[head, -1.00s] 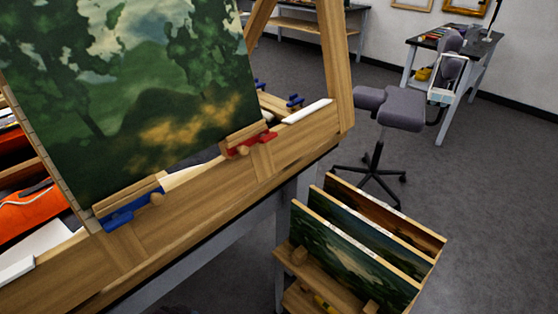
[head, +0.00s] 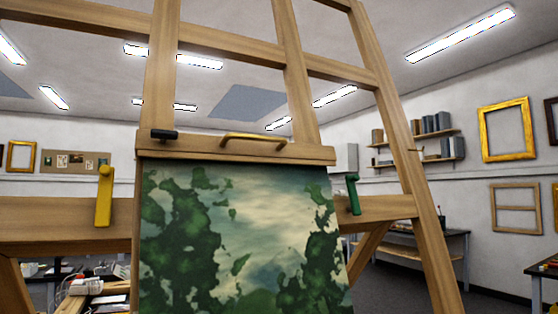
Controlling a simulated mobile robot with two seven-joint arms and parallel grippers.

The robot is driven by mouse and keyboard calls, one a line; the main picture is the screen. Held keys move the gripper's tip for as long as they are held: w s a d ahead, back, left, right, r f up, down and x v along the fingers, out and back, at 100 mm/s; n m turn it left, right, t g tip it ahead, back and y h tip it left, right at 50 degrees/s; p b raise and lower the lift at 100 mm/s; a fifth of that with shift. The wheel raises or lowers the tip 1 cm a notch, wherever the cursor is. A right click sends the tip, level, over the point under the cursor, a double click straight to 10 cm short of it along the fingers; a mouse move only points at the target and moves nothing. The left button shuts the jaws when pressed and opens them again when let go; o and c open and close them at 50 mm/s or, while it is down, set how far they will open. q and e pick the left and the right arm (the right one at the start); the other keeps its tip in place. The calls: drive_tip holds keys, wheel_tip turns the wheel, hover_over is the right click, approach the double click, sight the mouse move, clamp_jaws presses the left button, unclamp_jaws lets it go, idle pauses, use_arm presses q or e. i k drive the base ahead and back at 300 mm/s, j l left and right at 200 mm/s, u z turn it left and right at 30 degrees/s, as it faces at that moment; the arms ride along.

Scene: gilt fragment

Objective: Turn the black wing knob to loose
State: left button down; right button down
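The black wing knob (head: 164,134) sits at the left end of the wooden top clamp bar (head: 250,149), above the painting (head: 235,235). Its wing appears to lie roughly level, sideways along the bar. A brass-coloured curved handle (head: 252,137) is on the same bar, to the right of the knob. Neither of my grippers shows in the head view, so nothing is seen touching the knob.
A yellow lever (head: 104,196) stands on the easel's crossbar left of the painting, and a green lever (head: 352,194) right of it. The easel's wooden uprights (head: 160,65) rise behind the bar. Shelves (head: 430,145) and frames (head: 507,129) are on the far wall.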

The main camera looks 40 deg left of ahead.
sight(163, 135)
drive_tip(key=k+u, duration=0.15)
drive_tip(key=u, duration=1.45)
drive_tip(key=j+z, duration=0.15)
drive_tip(key=j, duration=0.2)
drive_tip(key=k+j+z, duration=0.15)
drive_tip(key=j, duration=0.15)
